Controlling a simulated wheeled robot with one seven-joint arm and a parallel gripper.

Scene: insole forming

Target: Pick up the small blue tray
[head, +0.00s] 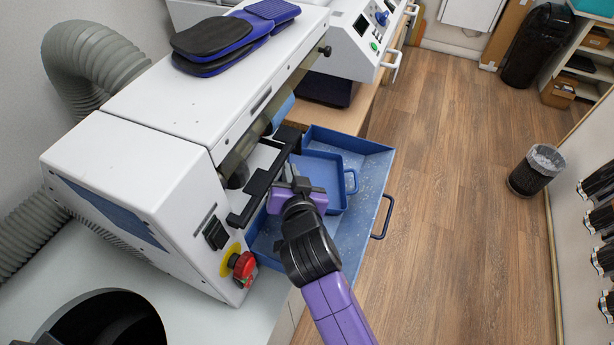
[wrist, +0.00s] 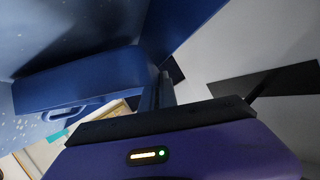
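The small blue tray (head: 321,171) has low walls and a loop handle on its right side. It sits inside a larger speckled blue tray (head: 362,146) beside the white machine. My gripper (head: 294,178) is at the small tray's left side, close to its wall. In the wrist view, the fingers (wrist: 160,90) stand close together beside the small tray (wrist: 85,78). I cannot tell whether they are apart, touching each other or shut on the wall. My arm hides the near part of both trays.
The white machine (head: 130,165) stands left, with a black bar (head: 262,175) next to my gripper and a red stop knob (head: 243,264). Dark blue insoles (head: 215,38) lie on top of the machine. The wooden floor (head: 450,220) at right is open, with a bin (head: 535,170).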

